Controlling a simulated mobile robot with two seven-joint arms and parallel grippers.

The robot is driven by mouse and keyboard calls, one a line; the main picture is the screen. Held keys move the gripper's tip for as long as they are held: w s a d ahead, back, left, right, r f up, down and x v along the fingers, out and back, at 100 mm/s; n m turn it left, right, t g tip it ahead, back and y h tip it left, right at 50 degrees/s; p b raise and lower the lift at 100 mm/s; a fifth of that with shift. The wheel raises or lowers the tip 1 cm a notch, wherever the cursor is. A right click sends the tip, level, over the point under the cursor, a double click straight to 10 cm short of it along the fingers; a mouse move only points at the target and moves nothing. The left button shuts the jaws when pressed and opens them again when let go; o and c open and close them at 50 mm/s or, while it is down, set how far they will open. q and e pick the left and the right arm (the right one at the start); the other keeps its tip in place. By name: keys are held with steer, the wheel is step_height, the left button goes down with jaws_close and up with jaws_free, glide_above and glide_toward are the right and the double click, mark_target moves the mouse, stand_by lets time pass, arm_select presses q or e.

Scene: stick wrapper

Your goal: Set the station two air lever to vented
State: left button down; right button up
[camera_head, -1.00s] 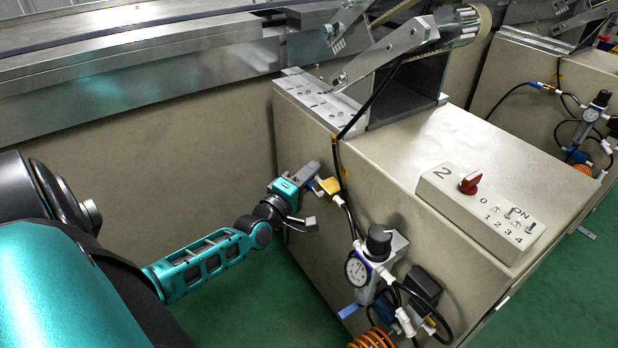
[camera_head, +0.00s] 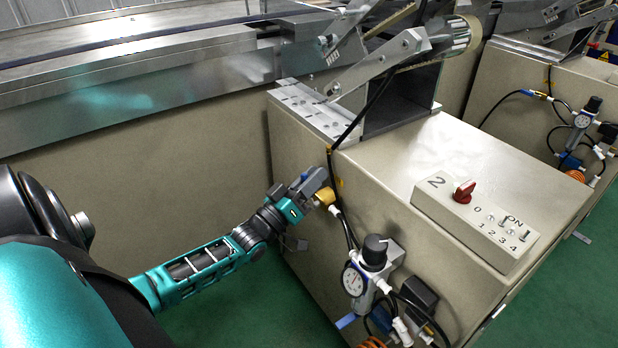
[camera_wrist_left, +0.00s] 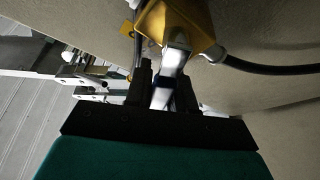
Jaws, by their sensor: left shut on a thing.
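Station two is the beige cabinet (camera_head: 395,205) with the "2" control box (camera_head: 475,222) on top. On its near side face sits a brass air valve (camera_head: 325,196) with black hoses. My left gripper (camera_head: 316,183) is at this valve, hiding most of the lever. In the left wrist view the brass valve (camera_wrist_left: 182,28) is just beyond the fingertips. The pale air lever (camera_wrist_left: 170,68) comes down from it between the dark fingers of my left gripper (camera_wrist_left: 164,85), which is shut on it. The lever's exact angle is hard to tell. My right gripper is out of view.
Below the valve are a pressure gauge (camera_head: 354,279) and a regulator with a black knob (camera_head: 376,250), with hoses around them. A metal roller mechanism (camera_head: 385,60) is above. Green floor (camera_head: 240,312) is clear under my left arm. Another station stands at the right.

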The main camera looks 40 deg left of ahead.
arm_select(q)
steer(key=m+h, duration=0.1)
steer(key=m, duration=0.1)
steer(key=d+m+h, duration=0.1)
steer(key=shift+s+d+r+m, duration=0.1)
steer(key=shift+s+r+m, duration=0.1)
steer(key=shift+m, duration=0.2)
steer(key=shift+s+d+m+h, duration=0.1)
steer(key=shift+d+m+h, duration=0.2)
steer(key=shift+m, duration=0.35)
steer(key=shift+s+d+m+h, duration=0.15)
steer(key=shift+m+h, duration=0.2)
steer(key=shift+m, duration=0.35)
steer(key=shift+w+d+m+h, duration=0.1)
steer(key=shift+d+m+h, duration=0.2)
steer(key=shift+m, duration=0.35)
steer(key=shift+h, duration=0.25)
steer(key=c, duration=1)
jaws_free()
steer(key=shift+c, duration=0.2)
steer(key=shift+r, duration=0.1)
steer(key=p+v, duration=0.1)
steer(key=v, duration=1.2)
steer(key=shift+s+r, duration=0.15)
